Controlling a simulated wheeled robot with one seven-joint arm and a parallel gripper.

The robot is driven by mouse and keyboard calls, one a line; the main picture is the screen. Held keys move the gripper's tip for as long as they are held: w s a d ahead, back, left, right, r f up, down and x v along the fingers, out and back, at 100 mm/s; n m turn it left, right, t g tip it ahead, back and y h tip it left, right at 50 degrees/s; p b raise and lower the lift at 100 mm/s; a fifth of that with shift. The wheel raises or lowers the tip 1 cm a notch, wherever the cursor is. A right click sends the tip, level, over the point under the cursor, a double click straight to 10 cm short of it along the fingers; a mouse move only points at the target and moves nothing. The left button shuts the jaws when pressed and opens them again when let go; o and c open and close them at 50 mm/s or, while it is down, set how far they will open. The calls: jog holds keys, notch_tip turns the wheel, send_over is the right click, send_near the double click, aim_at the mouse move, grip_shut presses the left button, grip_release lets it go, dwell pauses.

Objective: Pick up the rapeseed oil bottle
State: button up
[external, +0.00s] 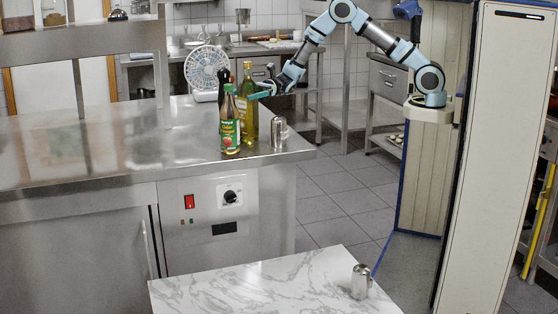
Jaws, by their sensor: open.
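A tall bottle of yellow-green oil with a yellow label (251,122), likely the rapeseed oil bottle, stands upright on the steel counter (90,150). Its label is too small to read. My gripper (261,94) reaches in from the right at the bottle's upper body. Its teal fingers are open and overlap the bottle's right side in the picture. I cannot tell whether they touch it or lie around it. A bottle with a green label (230,125) stands in front and to the left, partly hiding the oil bottle.
A dark bottle or mill (224,75) and a white fan (206,68) stand close behind on the left. A metal shaker (279,132) stands near the counter's right edge. Another metal container (361,282) is on the marble table (250,290). The counter's left part is clear.

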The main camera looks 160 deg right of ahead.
jog(key=shift+w+d, duration=0.15)
jog(key=shift+w, duration=0.45)
grip_shut()
dwell(0.4)
